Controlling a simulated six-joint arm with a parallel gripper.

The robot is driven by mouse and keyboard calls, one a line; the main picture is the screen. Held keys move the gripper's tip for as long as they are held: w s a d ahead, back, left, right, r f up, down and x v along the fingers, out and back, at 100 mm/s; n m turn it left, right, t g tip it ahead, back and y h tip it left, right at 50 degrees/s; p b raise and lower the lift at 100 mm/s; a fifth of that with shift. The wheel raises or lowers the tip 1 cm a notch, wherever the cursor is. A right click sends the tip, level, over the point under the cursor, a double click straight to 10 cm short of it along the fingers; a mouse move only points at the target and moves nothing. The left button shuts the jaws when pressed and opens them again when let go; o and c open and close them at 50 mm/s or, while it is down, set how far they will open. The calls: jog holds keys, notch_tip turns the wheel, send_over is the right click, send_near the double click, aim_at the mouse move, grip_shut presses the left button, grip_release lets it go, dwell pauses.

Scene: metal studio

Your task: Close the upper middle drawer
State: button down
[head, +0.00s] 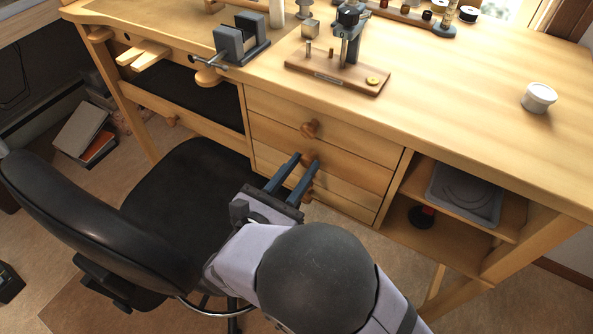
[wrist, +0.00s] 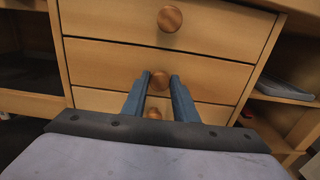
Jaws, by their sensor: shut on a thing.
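A stack of wooden drawers is built into the bench, each with a round knob. The top drawer (head: 276,110) has its knob (head: 310,128) free, and its front also shows in the wrist view (wrist: 110,22). Below it is the second drawer (head: 352,170), which I take for the upper middle one; it looks flush or nearly so. My gripper (head: 304,158) reaches this front with its two blue fingers, shut on the second knob (wrist: 160,79), one finger on each side. A lower knob (wrist: 154,113) shows between the fingers, partly hidden by my gripper.
A black office chair (head: 190,185) stands close left of my gripper. Open shelves (head: 440,235) with a grey tray (head: 466,196) are right of the drawers. A vise (head: 240,42), a wooden-based press (head: 335,78) and a white jar (head: 538,97) stand on the bench top.

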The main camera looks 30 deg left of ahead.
jog(key=shift+w+r, duration=0.15)
jog(key=c, duration=1.6)
grip_release()
jog(key=shift+o, duration=0.8)
jog(key=shift+w, duration=0.15)
jog(key=s, duration=0.7)
jog(key=shift+s, duration=0.3)
jog(key=shift+w, duration=0.1)
